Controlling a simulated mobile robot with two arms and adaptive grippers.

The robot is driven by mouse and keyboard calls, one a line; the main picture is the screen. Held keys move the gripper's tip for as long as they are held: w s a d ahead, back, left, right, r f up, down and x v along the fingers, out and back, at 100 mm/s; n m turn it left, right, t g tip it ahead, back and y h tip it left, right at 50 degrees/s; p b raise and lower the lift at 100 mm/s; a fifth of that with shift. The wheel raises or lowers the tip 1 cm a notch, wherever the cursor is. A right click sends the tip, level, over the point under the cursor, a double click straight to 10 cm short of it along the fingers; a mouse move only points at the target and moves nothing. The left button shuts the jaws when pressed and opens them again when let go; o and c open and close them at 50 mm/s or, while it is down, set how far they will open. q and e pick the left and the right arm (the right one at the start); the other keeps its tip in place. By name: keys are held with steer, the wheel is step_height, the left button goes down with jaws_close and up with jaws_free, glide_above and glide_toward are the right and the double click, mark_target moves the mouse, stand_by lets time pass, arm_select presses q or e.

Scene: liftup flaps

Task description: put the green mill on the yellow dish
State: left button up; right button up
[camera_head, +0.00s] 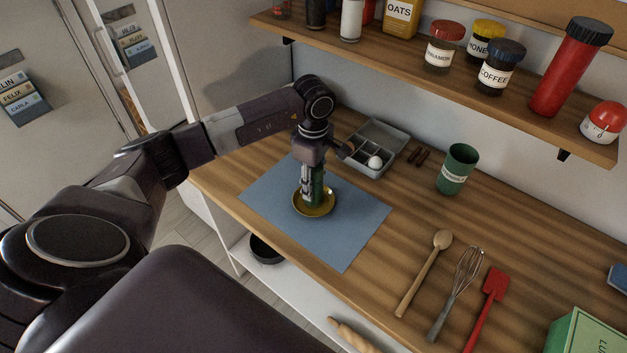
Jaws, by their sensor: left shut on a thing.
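The green mill (318,188) is upright over the yellow dish (314,209), which lies on a blue mat (352,232) on the wooden counter. My left gripper (311,190) points down from above and is shut on the mill. The gripper hides part of the mill. The mill's lower end appears to be at the dish, but I cannot tell whether it touches. My right gripper is not in view.
A grey divided tray (391,134) with a white round item stands behind the mat. A jar shelf (400,55) overhangs the back.

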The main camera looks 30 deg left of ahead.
arm_select(q)
steer(key=shift+f+b, duration=0.25)
steer(key=shift+b, duration=0.05)
steer(key=o, duration=1.3)
steer(key=shift+r, duration=0.1)
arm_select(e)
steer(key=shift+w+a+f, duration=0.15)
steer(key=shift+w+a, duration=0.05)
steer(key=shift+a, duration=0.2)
arm_select(q)
steer(key=shift+r, duration=0.15)
step_height(320, 180, up, 11)
steer(key=b, duration=0.3)
steer(key=shift+w, duration=0.1)
steer(key=shift+r, duration=0.55)
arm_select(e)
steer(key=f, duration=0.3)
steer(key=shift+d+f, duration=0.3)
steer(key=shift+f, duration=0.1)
